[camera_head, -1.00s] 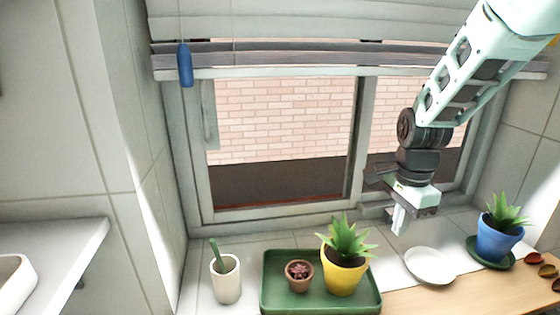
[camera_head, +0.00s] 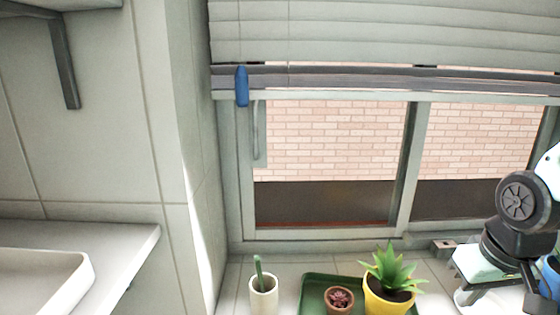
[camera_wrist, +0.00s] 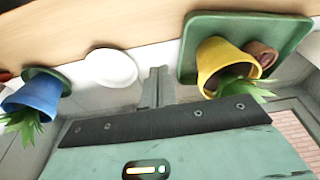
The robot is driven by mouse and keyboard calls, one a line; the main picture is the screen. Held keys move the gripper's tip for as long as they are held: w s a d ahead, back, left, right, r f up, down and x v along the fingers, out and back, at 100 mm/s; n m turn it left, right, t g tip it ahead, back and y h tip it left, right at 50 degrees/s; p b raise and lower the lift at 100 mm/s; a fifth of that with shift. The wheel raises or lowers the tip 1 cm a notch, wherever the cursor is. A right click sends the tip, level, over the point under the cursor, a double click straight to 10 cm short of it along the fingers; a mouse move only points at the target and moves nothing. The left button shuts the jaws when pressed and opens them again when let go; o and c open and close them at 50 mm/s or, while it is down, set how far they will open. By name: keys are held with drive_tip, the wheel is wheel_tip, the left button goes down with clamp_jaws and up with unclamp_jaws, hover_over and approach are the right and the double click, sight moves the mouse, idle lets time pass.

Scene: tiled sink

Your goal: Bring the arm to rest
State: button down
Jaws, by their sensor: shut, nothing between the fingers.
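My gripper (camera_wrist: 157,84) is shut and empty, with its fingers together in the upper middle of the wrist view. The fingers point toward the counter, between the white plate (camera_wrist: 111,68) and the yellow pot (camera_wrist: 217,66). They appear apart from both. In the head view my gripper's pale body (camera_head: 482,262) is at the lower right edge, close beside the yellow pot (camera_head: 387,298) in the picture. The fingertips are hard to make out there.
A green tray (camera_head: 317,285) holds the yellow pot and a small brown pot (camera_head: 339,302). A white cup (camera_head: 263,293) stands left of it. A blue pot (camera_wrist: 38,94) stands beyond the plate. A window (camera_head: 330,150) is behind; a basin (camera_head: 60,275) is at left.

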drive_tip(key=s+a+f+n+g+b, duration=0.1)
drive_tip(key=s+a+f+n+b, duration=0.1)
drive_tip(key=s+a, duration=0.4)
drive_tip(key=s+a+f+n+g+b, duration=0.1)
drive_tip(key=s+a+f+n+b, duration=0.1)
drive_tip(key=s+a+n+b, duration=0.2)
drive_tip(key=s+a+n, duration=0.1)
drive_tip(key=s+a, duration=0.2)
drive_tip(key=a, duration=0.4)
drive_tip(key=shift+f+g, duration=0.25)
drive_tip(key=shift+g, duration=0.05)
